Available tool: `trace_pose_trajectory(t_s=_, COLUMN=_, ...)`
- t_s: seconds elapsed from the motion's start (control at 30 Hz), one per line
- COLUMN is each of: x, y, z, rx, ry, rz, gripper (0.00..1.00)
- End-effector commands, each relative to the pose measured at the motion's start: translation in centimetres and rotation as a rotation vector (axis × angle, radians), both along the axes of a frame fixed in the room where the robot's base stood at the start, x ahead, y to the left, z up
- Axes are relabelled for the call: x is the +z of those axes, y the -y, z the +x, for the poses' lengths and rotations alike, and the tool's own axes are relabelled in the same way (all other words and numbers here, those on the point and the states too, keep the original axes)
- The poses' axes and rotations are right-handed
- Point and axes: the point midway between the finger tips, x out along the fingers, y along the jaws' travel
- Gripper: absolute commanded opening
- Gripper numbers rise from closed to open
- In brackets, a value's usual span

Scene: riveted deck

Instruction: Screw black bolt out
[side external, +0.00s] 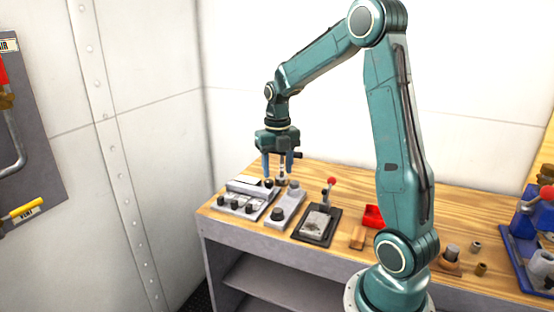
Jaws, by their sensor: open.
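My gripper (279,174) points straight down, its two fingers apart, above the back of the grey fixtures at the left end of the bench. A grey block fixture (243,190) has several small dark bolt-like heads along its front, one of them a dark head (234,204). Small metal parts show under and between the fingers. I cannot tell which head is the black bolt, or whether the fingers touch anything.
A dark tray with a red-knobbed lever (331,183) stands right of the plates. Further right are a red bin (373,217), a wooden block (358,237) and small cylinders (481,269). A blue fixture (522,222) stands at the far right. The wall is close behind.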

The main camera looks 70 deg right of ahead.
Motion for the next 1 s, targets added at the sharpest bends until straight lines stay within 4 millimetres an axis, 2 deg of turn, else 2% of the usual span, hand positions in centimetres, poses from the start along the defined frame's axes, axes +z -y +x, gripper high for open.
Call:
trace_pose_trajectory(t_s=0.27, x=-0.03, y=0.01, z=0.01, rx=-0.005, ry=0.0, rz=0.0, gripper=0.5)
trace_pose_trajectory(t_s=0.47, x=-0.03, y=0.01, z=0.01, rx=-0.083, ry=0.0, rz=0.0, gripper=0.5)
trace_pose_trajectory(t_s=0.67, x=0.01, y=0.01, z=0.01, rx=-0.286, ry=0.0, rz=-0.001, gripper=0.5)
trace_pose_trajectory(t_s=1.0, x=0.1, y=0.03, z=0.03, rx=-0.76, ry=0.0, rz=-0.002, gripper=0.5)
